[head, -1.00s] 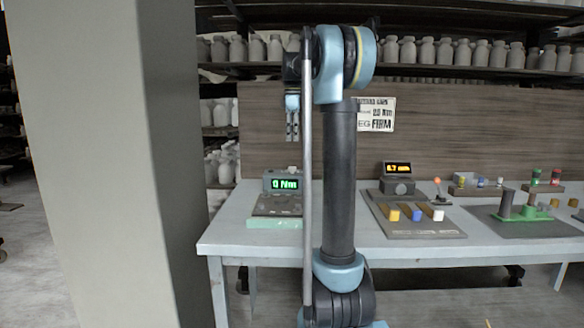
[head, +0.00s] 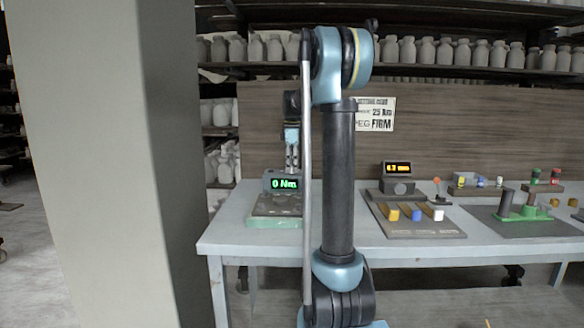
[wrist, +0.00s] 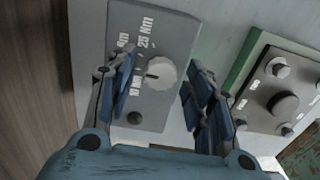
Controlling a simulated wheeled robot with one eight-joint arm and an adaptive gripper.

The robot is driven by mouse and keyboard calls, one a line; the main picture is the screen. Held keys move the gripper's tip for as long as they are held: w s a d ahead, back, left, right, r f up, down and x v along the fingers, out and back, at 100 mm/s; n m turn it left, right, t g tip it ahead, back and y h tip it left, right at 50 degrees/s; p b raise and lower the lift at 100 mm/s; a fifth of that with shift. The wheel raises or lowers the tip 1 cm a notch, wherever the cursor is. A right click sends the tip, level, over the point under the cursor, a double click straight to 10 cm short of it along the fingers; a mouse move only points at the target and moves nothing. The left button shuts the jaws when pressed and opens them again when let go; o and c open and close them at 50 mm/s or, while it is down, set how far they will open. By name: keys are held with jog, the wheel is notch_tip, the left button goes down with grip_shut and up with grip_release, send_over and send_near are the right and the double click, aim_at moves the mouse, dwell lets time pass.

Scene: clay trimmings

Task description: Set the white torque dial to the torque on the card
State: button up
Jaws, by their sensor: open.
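The white torque dial (wrist: 160,73) sits on a grey panel (wrist: 180,35) in the wrist view, with printed labels beside it including 25 Nm and what looks like 10 Nm. A short dark mark shows on the dial's left side; its exact setting is unclear. My gripper (wrist: 156,76) is open, its blue fingers either side of the dial in the picture; contact cannot be told. In the head view my gripper (head: 291,162) hangs just above the grey box whose green display (head: 285,184) reads 0 Nm.
An orange-lit display (head: 398,168) and a board with coloured blocks (head: 380,217) stand to the right on the table. A pillar (head: 120,170) rises at left.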

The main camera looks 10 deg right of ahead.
jog(key=c, duration=1.1)
jog(key=shift+m, duration=0.4)
jog(key=m, duration=0.3)
jog(key=shift+m, duration=0.4)
jog(key=m, duration=0.5)
jog(key=shift+w, duration=0.1)
jog(key=m, duration=0.7)
jog(key=shift+m, duration=0.3)
jog(key=m, duration=0.6)
jog(key=shift+m, duration=0.3)
